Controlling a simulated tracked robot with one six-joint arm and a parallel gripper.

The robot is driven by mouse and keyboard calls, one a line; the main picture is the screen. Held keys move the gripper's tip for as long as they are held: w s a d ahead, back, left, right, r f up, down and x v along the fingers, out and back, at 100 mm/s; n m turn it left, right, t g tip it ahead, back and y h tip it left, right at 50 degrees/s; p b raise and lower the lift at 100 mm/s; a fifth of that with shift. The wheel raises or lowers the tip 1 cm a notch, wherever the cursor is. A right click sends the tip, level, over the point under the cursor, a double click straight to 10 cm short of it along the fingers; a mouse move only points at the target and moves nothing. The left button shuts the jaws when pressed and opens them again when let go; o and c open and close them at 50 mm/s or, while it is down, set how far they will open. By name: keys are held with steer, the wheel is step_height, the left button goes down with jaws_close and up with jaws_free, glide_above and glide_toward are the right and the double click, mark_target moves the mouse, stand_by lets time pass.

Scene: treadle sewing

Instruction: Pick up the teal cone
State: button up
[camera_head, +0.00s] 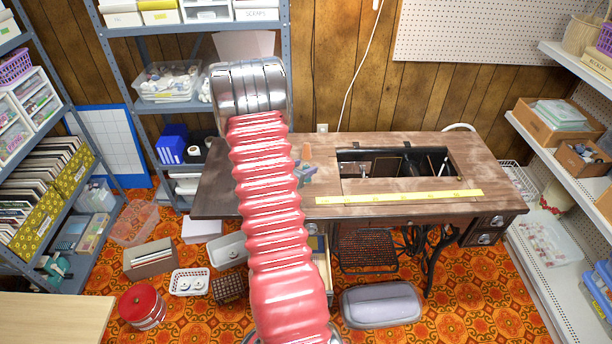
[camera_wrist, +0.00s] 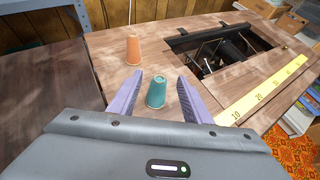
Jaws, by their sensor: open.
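The teal cone (camera_wrist: 156,92) stands upright on the wooden sewing table (camera_wrist: 207,55) in the wrist view, between the fingers of my gripper (camera_wrist: 157,95). The two purple fingers are apart, one on each side, and no contact with the cone shows clearly. An orange cone (camera_wrist: 133,51) stands upright on the table beyond the teal one, a little to the left. In the head view, my red arm hides part of the table's left side. There the orange cone (camera_head: 307,152) and a bit of teal show just right of my arm.
A yellow measuring tape (camera_head: 400,198) lies along the table's front. Behind it is the open machine well (camera_head: 392,163). Shelves (camera_head: 50,130) stand on the left and more shelving (camera_head: 565,140) on the right. A grey case (camera_head: 381,304) and several baskets and boxes lie on the orange patterned floor.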

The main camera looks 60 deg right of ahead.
steer(key=shift+x, duration=1.25)
steer(key=shift+c, duration=0.7)
steer(key=c, duration=1)
steer(key=shift+o, duration=0.2)
step_height(320, 180, up, 10)
